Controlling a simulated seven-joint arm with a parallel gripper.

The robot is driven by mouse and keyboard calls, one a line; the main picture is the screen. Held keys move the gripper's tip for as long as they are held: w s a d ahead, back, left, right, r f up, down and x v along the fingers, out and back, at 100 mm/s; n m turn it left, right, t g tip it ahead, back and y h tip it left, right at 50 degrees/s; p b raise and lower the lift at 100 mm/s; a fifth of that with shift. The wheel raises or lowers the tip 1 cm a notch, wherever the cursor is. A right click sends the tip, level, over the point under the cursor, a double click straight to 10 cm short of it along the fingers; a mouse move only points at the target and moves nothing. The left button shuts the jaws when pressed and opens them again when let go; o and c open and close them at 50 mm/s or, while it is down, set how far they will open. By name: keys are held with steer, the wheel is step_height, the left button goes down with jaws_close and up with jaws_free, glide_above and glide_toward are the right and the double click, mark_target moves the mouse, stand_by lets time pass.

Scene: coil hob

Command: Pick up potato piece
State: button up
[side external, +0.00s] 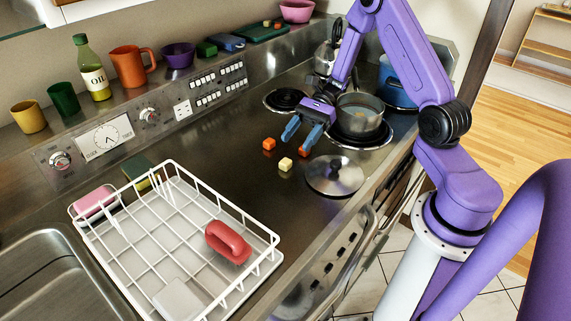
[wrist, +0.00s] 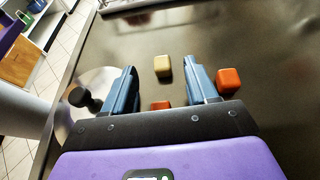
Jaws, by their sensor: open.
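The potato piece, a pale yellow cube (side external: 285,164), lies on the steel worktop beside the lid. In the wrist view the yellow cube (wrist: 162,66) appears between my fingertips. My gripper (side external: 297,143) is open and empty, with its blue fingers pointing down above the worktop; in the wrist view both fingers (wrist: 163,68) are apart. One orange cube (side external: 268,144) lies left of the potato piece in the side view, and another orange cube (side external: 302,152) is close to a fingertip. The wrist view shows one orange cube (wrist: 229,80) outside the right finger and one (wrist: 160,105) partly hidden by my gripper.
A metal lid with a black knob (side external: 335,176) lies close to the cubes. A pot (side external: 359,114) stands on a coil burner behind my gripper. A white dish rack (side external: 270,262) with a red item (side external: 228,242) stands in front. Worktop between rack and burners is mostly clear.

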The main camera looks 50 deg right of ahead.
mark_target(287, 159)
steer(key=shift+f, duration=0.9)
steer(key=shift+x, duration=2.5)
jaws_close()
